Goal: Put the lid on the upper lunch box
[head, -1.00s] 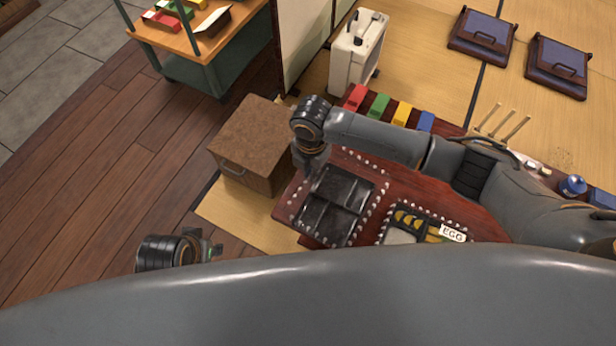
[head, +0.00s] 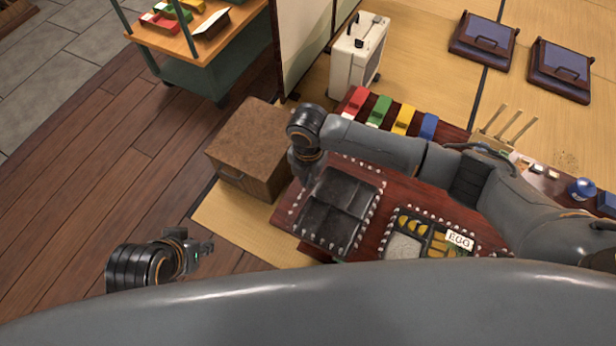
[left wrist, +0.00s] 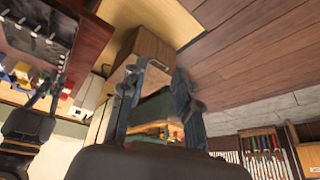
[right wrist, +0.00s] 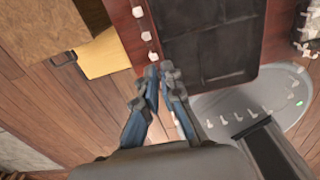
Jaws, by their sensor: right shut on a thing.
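The upper lunch box, a dark divided box (head: 335,228), sits on the red-brown table inside a ring of small white pegs. A dark, see-through-looking lid (right wrist: 215,45) lies over it; I cannot tell whether it is fully seated. My right gripper (head: 305,180) is at the box's far left corner. In the right wrist view its fingers (right wrist: 163,78) are shut at the lid's edge. A second lunch box (head: 408,245) holding food, with an EGG label, stands to the right. My left gripper (head: 204,250) is open and empty, away from the table; its spread fingers show in the left wrist view (left wrist: 156,80).
A brown cabinet (head: 250,145) stands left of the table (head: 375,240). Red, green, yellow and blue blocks (head: 403,118) line the table's far edge. A white case (head: 357,55) stands behind. My right arm crosses above the table. The wooden floor at left is clear.

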